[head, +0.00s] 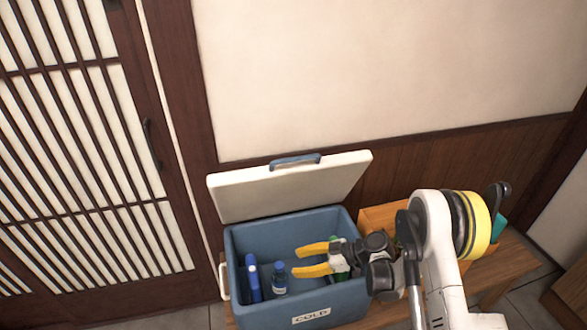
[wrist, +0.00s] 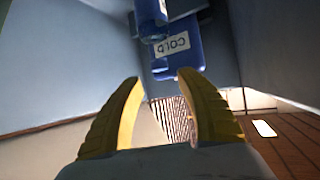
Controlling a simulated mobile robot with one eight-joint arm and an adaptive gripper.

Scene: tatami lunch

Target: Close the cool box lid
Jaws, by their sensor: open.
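The blue cool box (head: 250,235) stands open in the head view, with a COLD label on its front. Its pale lid (head: 290,190) is raised and tilted back along the far edge, with a blue handle (head: 295,160) on its top edge. My gripper (head: 301,260) is over or in the box opening, its yellow fingers spread, pointing left; its exact depth is unclear. It is below the lid and apart from it. In the wrist view my gripper (wrist: 159,80) is open with nothing between the fingers. Bluish wall surfaces surround it there.
A tall blue item (head: 252,278) and a small blue bottle (head: 279,278) stand inside the box. A wooden crate (head: 380,218) is right of the box. A wall and a slatted door (head: 90,150) stand behind.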

